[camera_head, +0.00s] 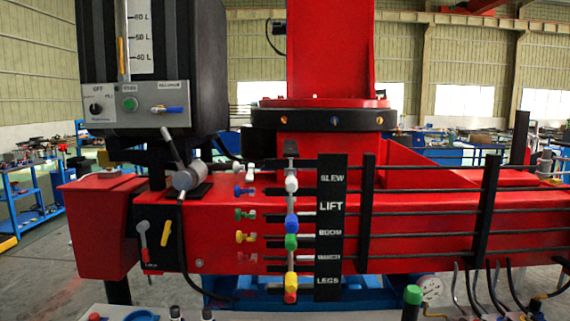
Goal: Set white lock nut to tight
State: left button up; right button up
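The white lock nut (238,167) sits at the top of a column of coloured nuts on the red crane stand, level with the SLEW row. Blue (240,191), green (241,214), yellow (242,237) and red nuts sit below it. To its right is a vertical bank of levers with a white knob (291,184), a blue knob (291,222) and others below. I cannot tell from this view how tight the white nut is. Neither gripper is in view.
A black label plate (331,220) stands right of the levers, followed by long black rods. A grey cylinder (187,180) and a black tank box (152,60) are to the left. A green-topped post (412,296) and a gauge (430,289) stand in front.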

aim_at(249, 177)
jog(key=u, duration=1.7)
jog(key=i, duration=0.9)
jog(key=z, duration=2.75)
